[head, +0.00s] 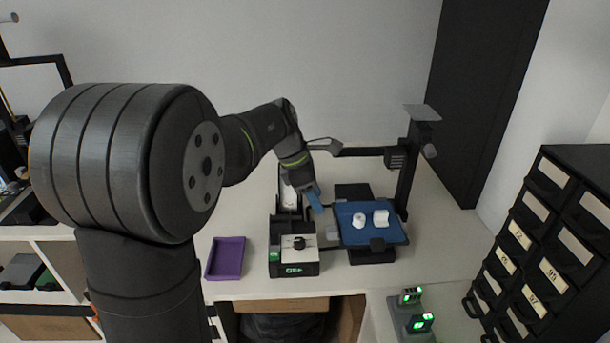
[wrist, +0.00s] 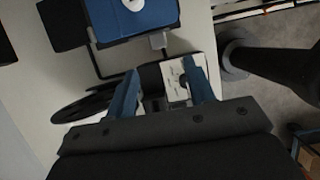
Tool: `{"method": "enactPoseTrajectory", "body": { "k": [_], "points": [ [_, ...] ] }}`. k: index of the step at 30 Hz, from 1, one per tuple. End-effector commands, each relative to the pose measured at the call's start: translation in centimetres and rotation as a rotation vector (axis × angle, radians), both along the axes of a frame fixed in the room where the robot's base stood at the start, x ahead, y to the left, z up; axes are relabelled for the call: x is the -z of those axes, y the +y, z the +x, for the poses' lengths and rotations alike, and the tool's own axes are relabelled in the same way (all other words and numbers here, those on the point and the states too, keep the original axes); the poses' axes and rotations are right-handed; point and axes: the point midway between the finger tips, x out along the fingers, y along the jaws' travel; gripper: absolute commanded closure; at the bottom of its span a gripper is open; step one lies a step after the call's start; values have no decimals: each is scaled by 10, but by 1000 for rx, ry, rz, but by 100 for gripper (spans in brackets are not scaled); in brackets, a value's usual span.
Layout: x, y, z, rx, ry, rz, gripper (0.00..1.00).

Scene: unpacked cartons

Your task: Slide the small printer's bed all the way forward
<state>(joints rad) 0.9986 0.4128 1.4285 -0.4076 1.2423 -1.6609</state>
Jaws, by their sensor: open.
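The small printer has a blue bed (head: 355,236) with two white printed pieces (head: 381,217) on it and a dark tab at its front edge. A dark post (head: 409,170) with a crossbar stands at the bed's right and back. My gripper (head: 315,200) is left of the bed, above a black and white unit, its blue fingers pointing down. In the wrist view my gripper's fingers (wrist: 160,68) are apart. A white-faced part (wrist: 175,80) shows between them; I cannot tell whether they touch it. The blue bed (wrist: 155,20) is at the top, apart from the fingers.
A black and white unit with a knob and green display (head: 293,262) stands left of the bed. A purple tray (head: 226,258) lies further left. Small green-lit devices (head: 411,310) are at the front right. A black drawer cabinet (head: 545,245) stands at the right.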

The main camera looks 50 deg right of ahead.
Motion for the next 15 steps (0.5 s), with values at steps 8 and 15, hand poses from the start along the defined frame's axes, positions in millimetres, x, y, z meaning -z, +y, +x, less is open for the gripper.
{"method": "enactPoseTrajectory", "body": {
  "k": [8, 15],
  "points": [
    [-49, 14, 15, -1, -1, 0, 51],
    [-61, 18, 18, 1, 1, 2, 51]
  ]
}}
